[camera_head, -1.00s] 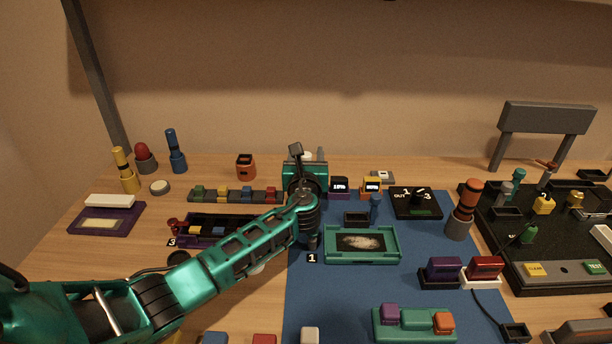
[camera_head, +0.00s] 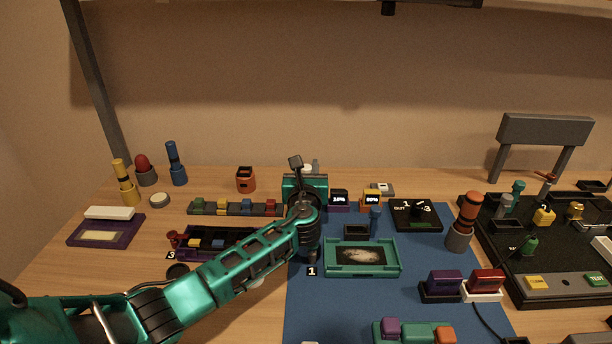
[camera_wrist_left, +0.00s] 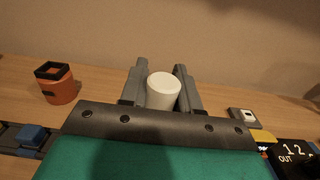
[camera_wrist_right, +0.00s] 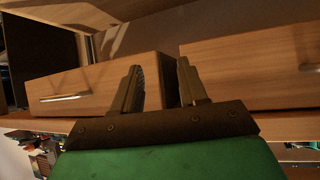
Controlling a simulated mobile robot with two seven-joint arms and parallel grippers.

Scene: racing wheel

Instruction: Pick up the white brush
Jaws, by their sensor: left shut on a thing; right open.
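The white brush (camera_wrist_left: 163,90) shows in the left wrist view as an upright white cylinder with a round top. My left gripper (camera_wrist_left: 160,72) is shut on it, one grey finger on each side. In the head view my left gripper (camera_head: 306,172) is at the back of the table, and the hand hides most of the brush. Whether the brush touches the table is hidden. My right gripper (camera_wrist_right: 160,80) is open and empty, facing wooden drawers below the table top; it is outside the head view.
An orange holder (camera_wrist_left: 58,84) stands left of the left gripper. A small grey-white box (camera_wrist_left: 243,118) is to the right. A strip of coloured blocks (camera_head: 237,208), a green tray (camera_head: 362,257) and a black labelled box (camera_head: 416,215) lie nearby. Drawers (camera_wrist_right: 95,82) face the right gripper.

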